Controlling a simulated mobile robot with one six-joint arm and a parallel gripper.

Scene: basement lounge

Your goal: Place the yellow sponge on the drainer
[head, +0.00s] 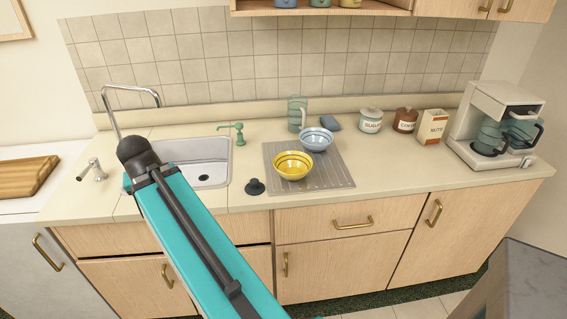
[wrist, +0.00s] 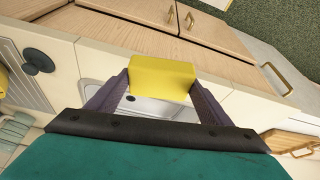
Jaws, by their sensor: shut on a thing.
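The yellow sponge (wrist: 162,78) is between the fingers of my gripper (wrist: 160,90) in the wrist view. My gripper is shut on it and holds it above the sink (wrist: 150,106). In the head view my teal arm reaches over the counter to the sink (head: 206,160), and its own links hide the gripper and sponge. The grey ribbed drainer (head: 333,178) lies on the counter right of the sink. A yellow bowl (head: 293,166) and a blue-grey bowl (head: 317,139) stand on it. Part of the drainer also shows at the left of the wrist view (wrist: 22,75).
A black sink plug (head: 255,187) lies between sink and drainer. A green mug (head: 297,114) and a blue item (head: 331,122) stand behind the drainer. Canisters (head: 371,120), a nuts box (head: 432,127) and a coffee maker (head: 495,125) stand to the right. A tap (head: 115,105) rises behind the sink.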

